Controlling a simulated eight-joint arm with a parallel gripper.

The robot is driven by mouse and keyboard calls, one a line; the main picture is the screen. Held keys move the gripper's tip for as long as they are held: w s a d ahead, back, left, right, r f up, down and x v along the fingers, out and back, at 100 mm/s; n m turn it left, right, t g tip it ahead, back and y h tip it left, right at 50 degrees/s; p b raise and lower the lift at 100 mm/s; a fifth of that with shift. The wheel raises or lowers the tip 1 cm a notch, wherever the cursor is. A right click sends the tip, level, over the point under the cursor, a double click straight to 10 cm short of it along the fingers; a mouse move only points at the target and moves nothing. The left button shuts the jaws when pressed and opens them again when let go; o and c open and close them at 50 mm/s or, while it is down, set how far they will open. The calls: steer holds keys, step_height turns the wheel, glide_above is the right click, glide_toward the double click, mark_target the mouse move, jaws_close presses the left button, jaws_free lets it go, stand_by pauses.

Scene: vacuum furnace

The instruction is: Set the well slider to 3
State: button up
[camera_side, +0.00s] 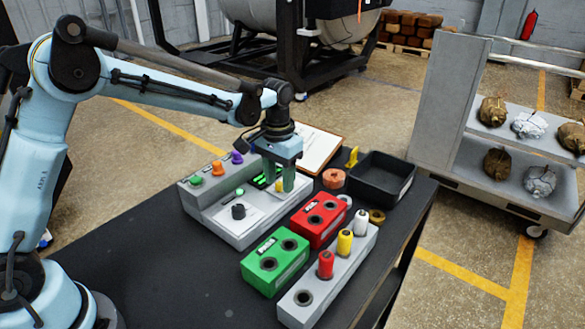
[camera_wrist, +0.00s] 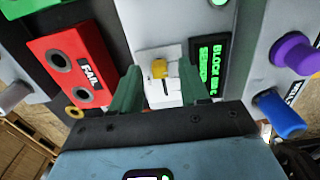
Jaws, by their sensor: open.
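A slider with a yellow knob (camera_wrist: 159,69) sits on a white plate on the grey control box (camera_side: 235,238). In the wrist view the knob lies between my gripper's two green fingers (camera_wrist: 159,76), with a gap on each side. Small marks beside its slot are too small to read. In the side view my gripper (camera_side: 278,182) points down over the back right part of the box, and a bit of the yellow knob (camera_side: 279,187) shows between the fingers. My gripper is open and seems to hold nothing. The knob's exact setting cannot be told.
A lit green display (camera_wrist: 208,67) stands beside the slider. Purple (camera_side: 237,157), orange (camera_side: 218,168) and green (camera_side: 196,181) knobs line the box's back. A red FAIL block (camera_side: 320,218), a green block (camera_side: 275,262) and a black tray (camera_side: 380,178) stand nearby.

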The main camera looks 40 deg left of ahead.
steer(key=shift+f, duration=0.25)
jaws_close()
steer(key=shift+w, duration=2.7)
jaws_free()
steer(key=shift+s, duration=0.1)
